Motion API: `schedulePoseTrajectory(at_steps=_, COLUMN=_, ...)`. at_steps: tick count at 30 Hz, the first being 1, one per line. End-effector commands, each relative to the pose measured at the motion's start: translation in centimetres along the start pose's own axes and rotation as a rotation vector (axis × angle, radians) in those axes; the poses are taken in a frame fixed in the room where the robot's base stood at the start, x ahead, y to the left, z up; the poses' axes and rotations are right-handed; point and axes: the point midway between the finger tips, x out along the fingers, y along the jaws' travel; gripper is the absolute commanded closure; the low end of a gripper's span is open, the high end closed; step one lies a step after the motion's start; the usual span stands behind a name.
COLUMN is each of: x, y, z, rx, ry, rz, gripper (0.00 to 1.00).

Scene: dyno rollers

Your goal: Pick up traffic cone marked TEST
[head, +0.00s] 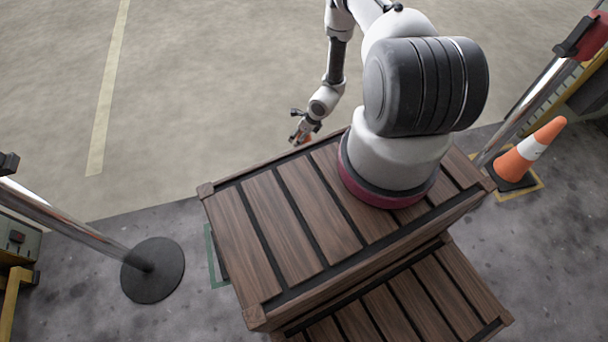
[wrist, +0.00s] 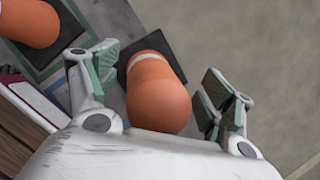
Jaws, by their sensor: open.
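In the wrist view an orange traffic cone (wrist: 158,95) with a pale band and dark square base lies between the open fingers of my gripper (wrist: 155,88). Floor shows between the cone and the right finger; I cannot tell whether the left finger touches it. No lettering is visible on it. A second orange cone (wrist: 32,22) is partly cut off at the upper left. In the head view my gripper (head: 299,132) is just beyond my wooden body, with a bit of orange beside it. Another orange cone (head: 531,155) with a white band stands at the right, its marking unreadable.
A chrome post (head: 75,225) with a round black base stands at the left. Another chrome post (head: 525,112) stands at the right, left of the cone there. A green floor outline (head: 211,250) shows beside my body. The beige floor (head: 220,90) beyond is clear.

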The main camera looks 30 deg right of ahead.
Motion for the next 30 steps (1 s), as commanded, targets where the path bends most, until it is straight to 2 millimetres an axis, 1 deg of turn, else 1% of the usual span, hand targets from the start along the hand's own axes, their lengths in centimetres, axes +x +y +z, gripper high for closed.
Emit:
schedulePoseTrajectory(at_steps=2, x=-0.03, y=-0.01, z=0.01, rx=0.000, ry=0.000, rz=0.000, gripper=0.20)
schedulePoseTrajectory(at_steps=3, x=-0.03, y=-0.01, z=0.01, rx=0.000, ry=0.000, rz=0.000, gripper=0.27)
schedulePoseTrajectory(at_steps=5, x=-0.04, y=-0.01, z=0.01, rx=0.000, ry=0.000, rz=0.000, gripper=0.38)
schedulePoseTrajectory(at_steps=6, x=-0.04, y=-0.02, z=0.01, rx=0.000, ry=0.000, rz=0.000, gripper=0.46)
schedulePoseTrajectory(at_steps=8, x=-0.05, y=-0.02, z=0.01, rx=0.000, ry=0.000, rz=0.000, gripper=0.57)
schedulePoseTrajectory(at_steps=9, x=-0.05, y=-0.01, z=0.01, rx=0.000, ry=0.000, rz=0.000, gripper=0.64)
schedulePoseTrajectory(at_steps=11, x=-0.05, y=-0.02, z=0.01, rx=0.000, ry=0.000, rz=0.000, gripper=0.75)
schedulePoseTrajectory(at_steps=15, x=-0.06, y=-0.01, z=0.01, rx=0.000, ry=0.000, rz=0.000, gripper=1.00)
schedulePoseTrajectory(at_steps=25, x=-0.16, y=-0.12, z=0.17, rx=-0.001, ry=-0.003, rz=-0.002, gripper=1.00)
schedulePoseTrajectory(at_steps=30, x=-0.91, y=-0.15, z=0.50, rx=-0.001, ry=-0.003, rz=-0.002, gripper=1.00)
